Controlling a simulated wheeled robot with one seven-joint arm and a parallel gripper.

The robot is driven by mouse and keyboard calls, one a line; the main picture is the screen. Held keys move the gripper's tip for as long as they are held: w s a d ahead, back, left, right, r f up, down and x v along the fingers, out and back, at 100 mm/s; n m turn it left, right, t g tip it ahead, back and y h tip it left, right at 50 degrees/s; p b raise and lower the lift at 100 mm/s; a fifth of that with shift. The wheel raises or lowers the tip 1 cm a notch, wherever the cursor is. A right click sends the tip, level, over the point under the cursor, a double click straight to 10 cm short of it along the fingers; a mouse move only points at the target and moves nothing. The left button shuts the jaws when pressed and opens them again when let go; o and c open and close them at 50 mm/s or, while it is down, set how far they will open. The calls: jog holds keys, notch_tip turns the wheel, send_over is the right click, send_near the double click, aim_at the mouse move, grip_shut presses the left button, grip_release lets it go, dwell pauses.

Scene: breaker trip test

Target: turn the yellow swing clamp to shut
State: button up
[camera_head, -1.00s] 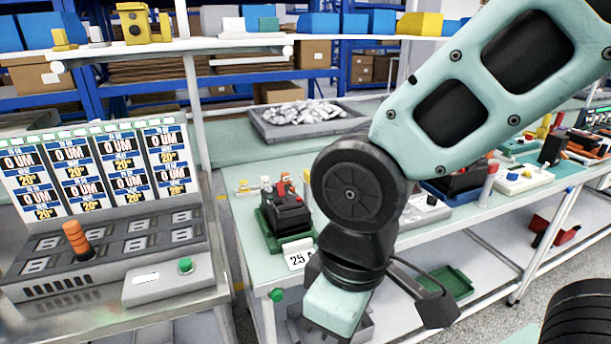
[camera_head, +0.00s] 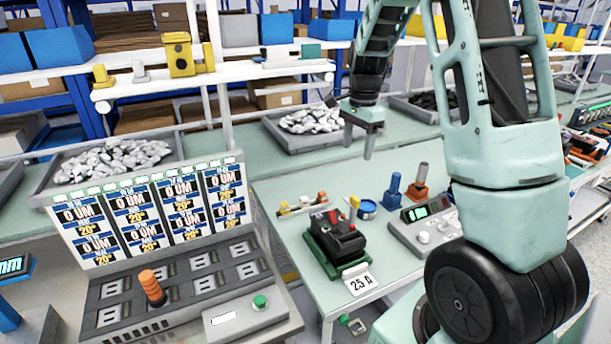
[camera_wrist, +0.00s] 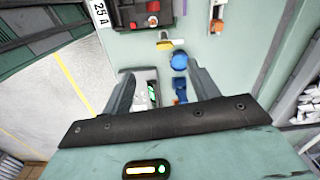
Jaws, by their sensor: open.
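A small yellow piece (camera_head: 355,202), which may be the yellow swing clamp, stands just right of the dark breaker (camera_head: 338,238) on its green base. In the wrist view a yellow piece (camera_wrist: 172,45) with a pale part lies beside the breaker (camera_wrist: 138,14). I cannot tell its swing position. My gripper (camera_head: 358,143) points down, above the table's far part, behind the breaker and apart from it. In the wrist view my gripper (camera_wrist: 157,75) has its fingers spread with nothing held between them.
A blue round item (camera_head: 366,209), a blue post (camera_head: 393,190), an orange-based post (camera_head: 418,187) and a grey meter box (camera_head: 425,228) stand right of the breaker. Small coloured pieces (camera_head: 302,204) lie behind it. A tray of silvery packets (camera_head: 310,121) is at the back.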

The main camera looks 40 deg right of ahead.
aim_at(355, 197)
jog(key=shift+m, duration=0.7)
jog(key=f+p, duration=0.1)
jog(key=f, duration=0.4)
jog(key=d+f+p, duration=0.1)
jog(key=f, duration=0.5)
jog(key=d+f+p, duration=0.1)
jog(key=f+p, duration=0.1)
jog(key=f, duration=0.4)
jog(key=shift+w, duration=0.3)
jog(key=c, duration=1)
